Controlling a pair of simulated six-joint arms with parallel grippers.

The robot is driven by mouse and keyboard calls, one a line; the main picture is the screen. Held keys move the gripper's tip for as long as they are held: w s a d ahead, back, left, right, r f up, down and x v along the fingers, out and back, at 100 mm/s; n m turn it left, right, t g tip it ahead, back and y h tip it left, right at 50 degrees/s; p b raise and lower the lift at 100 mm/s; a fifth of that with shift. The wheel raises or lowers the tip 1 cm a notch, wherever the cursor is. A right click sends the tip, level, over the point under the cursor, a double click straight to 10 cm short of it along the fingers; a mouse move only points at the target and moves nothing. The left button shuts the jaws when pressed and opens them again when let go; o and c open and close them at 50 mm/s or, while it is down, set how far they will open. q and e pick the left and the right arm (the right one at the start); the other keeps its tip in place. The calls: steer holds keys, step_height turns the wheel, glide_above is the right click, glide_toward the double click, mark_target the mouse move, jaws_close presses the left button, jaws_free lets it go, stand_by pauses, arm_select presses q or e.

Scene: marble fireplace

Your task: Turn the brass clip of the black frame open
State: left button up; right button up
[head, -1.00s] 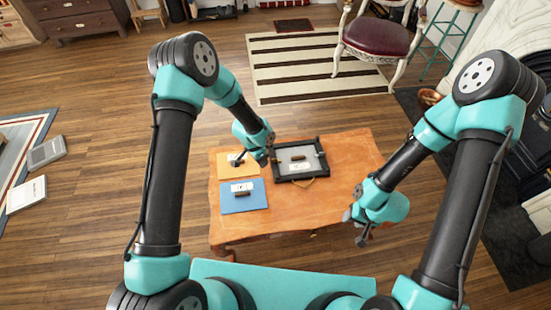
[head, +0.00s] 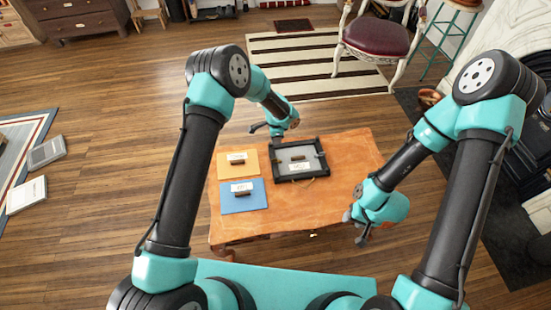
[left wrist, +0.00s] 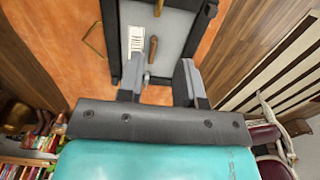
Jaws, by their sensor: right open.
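The black frame (head: 298,161) lies on the wooden table, with a grey backing that carries a white label and a brown knob (left wrist: 153,51). In the left wrist view, a small clip (left wrist: 147,77) sits at the frame's near edge, close to the left finger, and another (left wrist: 159,7) is at the far edge. Which way they are turned is too small to tell. My left gripper (left wrist: 163,72) is open and empty, above the frame's end. In the head view it is by the frame's far left corner (head: 290,126). My right gripper (head: 352,214) is open and empty over the table's right side.
An orange panel (head: 227,170) and a blue panel (head: 230,204), each with a label and knob, lie left of the frame. A thin brass loop (left wrist: 85,38) lies beside the frame. The table's front and right (head: 345,160) are largely bare.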

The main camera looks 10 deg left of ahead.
mark_target(276, 161)
arm_select(q)
step_height(276, 161, down, 16)
steer(key=shift+r, duration=0.1)
stand_by(0.5)
steer(key=shift+c, duration=0.5)
jaws_close()
